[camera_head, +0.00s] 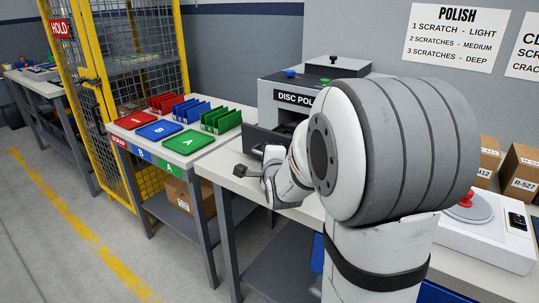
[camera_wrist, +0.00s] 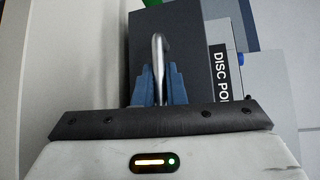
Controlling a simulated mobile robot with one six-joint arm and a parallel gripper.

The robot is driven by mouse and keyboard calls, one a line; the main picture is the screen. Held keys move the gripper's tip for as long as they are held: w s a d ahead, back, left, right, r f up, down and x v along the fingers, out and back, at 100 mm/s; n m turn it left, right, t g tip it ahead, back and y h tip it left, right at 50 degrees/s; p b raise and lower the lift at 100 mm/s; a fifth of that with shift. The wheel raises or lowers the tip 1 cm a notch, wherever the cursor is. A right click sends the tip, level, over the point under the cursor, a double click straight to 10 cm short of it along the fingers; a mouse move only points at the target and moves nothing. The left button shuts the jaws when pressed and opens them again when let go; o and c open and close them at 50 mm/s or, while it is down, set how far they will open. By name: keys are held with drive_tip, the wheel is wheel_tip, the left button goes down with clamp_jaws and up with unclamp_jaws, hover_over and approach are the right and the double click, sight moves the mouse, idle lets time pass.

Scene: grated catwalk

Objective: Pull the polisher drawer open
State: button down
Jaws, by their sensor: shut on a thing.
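The disc polisher (camera_head: 325,82) stands on the white bench, a grey and dark box with a "DISC POL..." label, a blue button and a black knob on top. Its dark drawer front (camera_head: 265,140) shows low on its left side, partly hidden by my arm. In the wrist view the dark drawer front (camera_wrist: 190,40) fills the upper middle, with a metal bar handle (camera_wrist: 159,55) standing out from it. My gripper (camera_wrist: 159,80) has its blue fingers shut on the handle, one on each side. In the head view my gripper (camera_head: 249,172) is small beside the drawer.
A table left of the bench (camera_head: 233,177) holds red, blue and green mats and racks (camera_head: 168,104). A yellow cage (camera_head: 120,60) stands behind it. A red button box (camera_head: 475,222) and cardboard boxes (camera_head: 521,168) are at right. The floor at left is clear.

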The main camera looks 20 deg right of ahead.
drive_tip(key=shift+w+a+r, duration=0.1)
drive_tip(key=shift+r, duration=0.05)
drive_tip(key=c, duration=1.9)
unclamp_jaws()
drive_tip(key=shift+c, duration=0.2)
drive_tip(key=o, duration=0.3)
drive_tip(key=shift+w, duration=0.2)
drive_tip(key=shift+o, duration=0.8)
drive_tip(key=shift+s, duration=0.1)
drive_tip(key=v, duration=0.7)
drive_tip(key=shift+s, duration=0.4)
drive_tip(key=shift+p, duration=0.3)
